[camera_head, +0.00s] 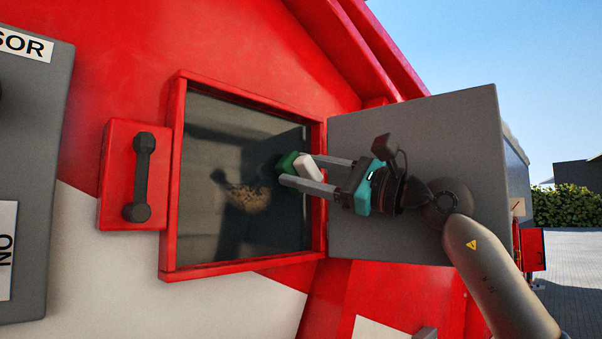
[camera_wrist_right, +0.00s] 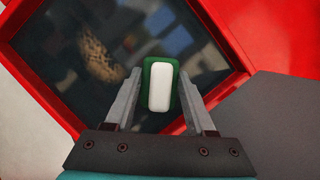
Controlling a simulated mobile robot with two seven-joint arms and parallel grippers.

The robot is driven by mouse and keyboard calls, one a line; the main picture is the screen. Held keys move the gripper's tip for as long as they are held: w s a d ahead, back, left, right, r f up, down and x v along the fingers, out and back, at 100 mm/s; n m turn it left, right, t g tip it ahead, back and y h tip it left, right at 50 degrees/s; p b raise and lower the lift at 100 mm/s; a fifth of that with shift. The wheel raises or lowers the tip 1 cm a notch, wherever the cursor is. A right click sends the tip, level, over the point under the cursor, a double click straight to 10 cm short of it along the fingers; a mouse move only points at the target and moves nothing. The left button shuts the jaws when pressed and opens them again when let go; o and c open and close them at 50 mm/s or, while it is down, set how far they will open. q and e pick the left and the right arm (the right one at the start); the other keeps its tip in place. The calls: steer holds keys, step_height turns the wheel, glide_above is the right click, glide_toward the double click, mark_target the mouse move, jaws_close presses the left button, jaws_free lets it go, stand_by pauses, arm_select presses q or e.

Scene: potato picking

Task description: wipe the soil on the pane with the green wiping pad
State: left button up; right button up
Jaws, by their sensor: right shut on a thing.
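The dark pane (camera_head: 215,130) sits in a red frame on the red machine. A brown soil patch (camera_head: 248,197) lies on the pane near its middle; it also shows in the right wrist view (camera_wrist_right: 98,58). My right gripper (camera_head: 304,173) is shut on the white handle of the green wiping pad (camera_head: 287,162). The pad's green face is towards the pane, right of the soil. In the right wrist view the pad (camera_wrist_right: 160,85) shows between the fingers; I cannot tell whether it touches the pane. My left gripper is not in view.
A grey door panel (camera_head: 420,110) stands open to the right of the frame, behind my right wrist. A red plate with a black handle (camera_head: 140,175) is left of the frame. A grey box (camera_head: 35,150) is at the far left.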

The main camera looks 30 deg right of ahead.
steer(key=s, duration=0.1)
steer(key=s+d+b, duration=0.1)
steer(key=s, duration=0.2)
steer(key=shift+s+d+b, duration=0.15)
steer(key=shift+d+b, duration=0.15)
steer(key=shift+b, duration=0.1)
steer(key=shift+s+d, duration=0.1)
steer(key=shift+s, duration=0.35)
steer(key=shift+s+d+b, duration=0.2)
steer(key=shift+s+b, duration=0.15)
steer(key=shift+s, duration=0.1)
steer(key=shift+s+d+b, duration=0.3)
steer(key=shift+s, duration=0.65)
